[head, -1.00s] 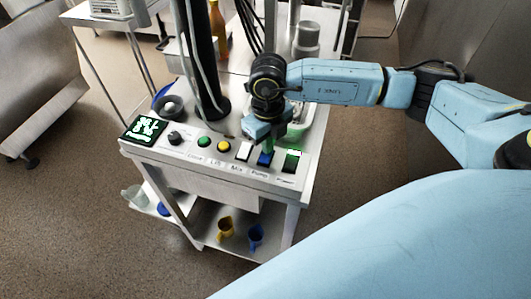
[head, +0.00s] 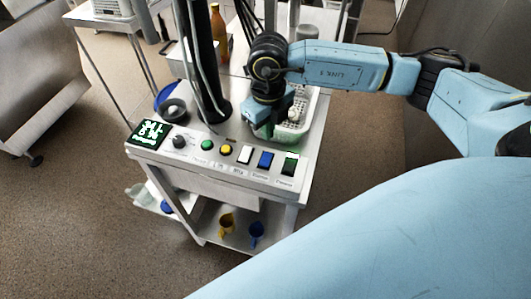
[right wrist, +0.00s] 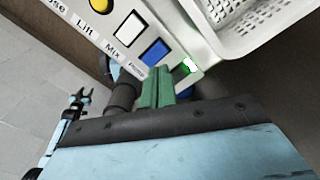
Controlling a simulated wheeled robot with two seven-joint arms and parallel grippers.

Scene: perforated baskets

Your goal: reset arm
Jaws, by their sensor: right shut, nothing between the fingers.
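My right gripper (head: 264,131) is in the head view, above the back part of the control panel (head: 222,163), behind the blue switch (head: 265,160). Its green fingers are shut with nothing between them; they also show in the right wrist view (right wrist: 157,87), near the panel's labelled edge. The arm reaches in from the right. The panel carries a lit display (head: 148,134), a black knob (head: 180,141), a green button (head: 207,145), a yellow button (head: 225,149), a white switch (head: 245,154) and a green-lit switch (head: 289,164).
A white perforated basket (head: 310,108) stands close behind and right of the right gripper. A black column (head: 199,60) rises from the cart, with an orange bottle (head: 218,30) behind it. A yellow cup (head: 227,223) and a blue cup (head: 256,232) stand on the lower shelf.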

